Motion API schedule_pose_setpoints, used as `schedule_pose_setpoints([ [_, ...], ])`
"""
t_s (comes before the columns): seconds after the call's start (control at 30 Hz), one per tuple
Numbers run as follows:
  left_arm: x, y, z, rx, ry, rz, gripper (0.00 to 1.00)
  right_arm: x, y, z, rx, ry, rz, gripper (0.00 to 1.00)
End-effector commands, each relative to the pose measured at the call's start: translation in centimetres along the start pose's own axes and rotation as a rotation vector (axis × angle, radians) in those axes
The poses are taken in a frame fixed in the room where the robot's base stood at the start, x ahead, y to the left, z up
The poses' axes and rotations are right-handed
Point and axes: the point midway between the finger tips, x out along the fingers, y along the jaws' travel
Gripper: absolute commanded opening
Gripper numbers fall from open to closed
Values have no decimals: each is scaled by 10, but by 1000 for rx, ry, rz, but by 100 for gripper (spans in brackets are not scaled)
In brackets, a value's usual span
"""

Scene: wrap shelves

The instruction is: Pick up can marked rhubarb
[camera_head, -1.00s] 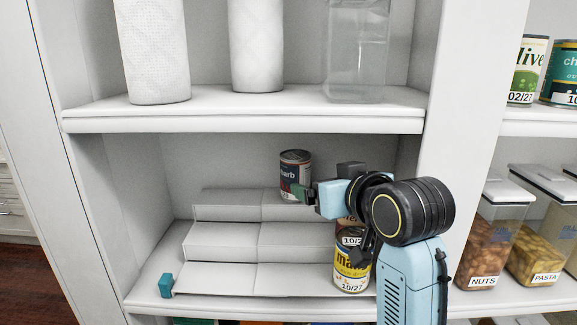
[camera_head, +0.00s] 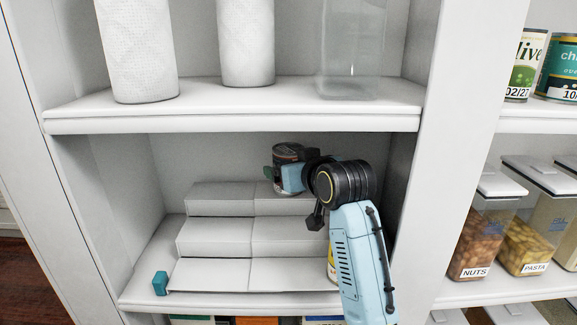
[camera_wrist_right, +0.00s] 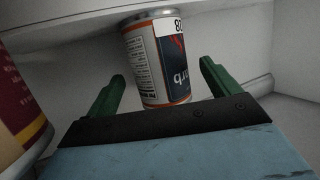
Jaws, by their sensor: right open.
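The rhubarb can (camera_head: 288,152) stands upright on the top step of the white tiered riser (camera_head: 215,236), mostly hidden behind my right gripper in the head view. In the right wrist view the can (camera_wrist_right: 160,62) shows its dark label with part of a word and a white ingredients panel. My right gripper (camera_wrist_right: 160,84) is open, with one green finger on each side of the can and a visible gap on both sides. In the head view the right gripper (camera_head: 280,174) reaches across from the right.
A yellow-labelled can (camera_head: 331,265) stands on the lower right of the riser, mostly hidden by my arm. A red and yellow can (camera_wrist_right: 15,105) is close at left in the wrist view. The shelf board (camera_head: 240,122) is above.

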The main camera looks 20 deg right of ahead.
Motion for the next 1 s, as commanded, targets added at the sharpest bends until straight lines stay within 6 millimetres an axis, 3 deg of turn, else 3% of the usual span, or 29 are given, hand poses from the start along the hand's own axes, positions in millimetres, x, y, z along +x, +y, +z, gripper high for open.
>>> schedule_pose_setpoints([
  [0.2,-9,0,0,0,-1,0,40,25,-1,-2,1,-2,-1,88],
  [0.53,-9,1,7,0,-12,2,40,30,-1,-1,1,0,0,88],
  [1.0,-9,1,7,0,-13,2,40,29,-1,-2,0,3,0,30],
])
